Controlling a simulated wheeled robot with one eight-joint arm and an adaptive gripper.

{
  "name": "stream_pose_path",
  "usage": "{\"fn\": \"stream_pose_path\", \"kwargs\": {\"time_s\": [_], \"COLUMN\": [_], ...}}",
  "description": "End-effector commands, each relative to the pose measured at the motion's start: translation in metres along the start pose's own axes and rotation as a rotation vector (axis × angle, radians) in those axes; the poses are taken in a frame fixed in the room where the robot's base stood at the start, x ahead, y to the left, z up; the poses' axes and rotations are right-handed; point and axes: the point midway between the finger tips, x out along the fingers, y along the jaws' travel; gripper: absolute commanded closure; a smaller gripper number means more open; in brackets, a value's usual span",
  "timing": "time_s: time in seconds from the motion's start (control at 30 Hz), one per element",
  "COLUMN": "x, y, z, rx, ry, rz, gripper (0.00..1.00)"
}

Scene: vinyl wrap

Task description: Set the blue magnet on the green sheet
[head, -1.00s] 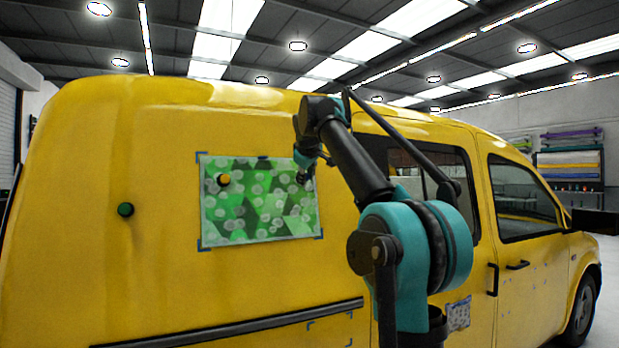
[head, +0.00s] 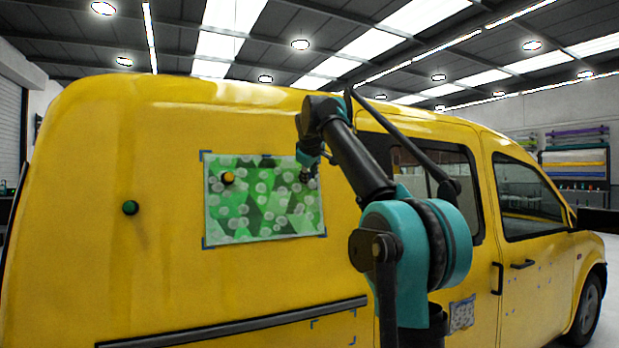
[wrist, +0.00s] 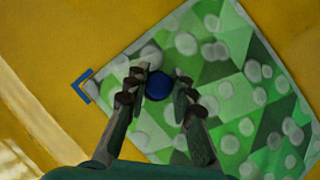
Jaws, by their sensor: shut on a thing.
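The green sheet (head: 262,222) has a pattern of triangles and pale dots and lies against the yellow van's side. In the wrist view the sheet (wrist: 222,105) appears tilted, with one corner near the fingers. The blue magnet (wrist: 157,86) is round and sits between the two fingers of my gripper (wrist: 161,80), which is shut on it. The magnet is over the sheet near that corner; I cannot tell whether it touches. In the head view my gripper (head: 308,175) is at the sheet's upper right, and the blue magnet cannot be made out there.
An orange magnet (head: 228,177) is on the sheet's upper left. A green magnet (head: 130,208) is on bare van panel (head: 90,260) to the left. Blue corner marks (head: 205,155) surround the sheet. A dark rail (head: 230,337) runs below. Windows are to the right.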

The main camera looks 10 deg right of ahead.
Motion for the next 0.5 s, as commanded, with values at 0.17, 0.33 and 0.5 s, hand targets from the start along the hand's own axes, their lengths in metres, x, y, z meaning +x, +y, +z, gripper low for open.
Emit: {"fn": "stream_pose_path", "kwargs": {"time_s": [0.17,0.33,0.5], "x": [0.0021,0.0041,0.0062], "y": [-0.0001,-0.0001,-0.0001], "z": [-0.0015,-0.0028,-0.0041], "rx": [0.000,0.000,0.000], "ry": [0.000,0.000,0.000], "rz": [0.000,0.000,0.000], "gripper": [1.00,1.00,1.00]}}
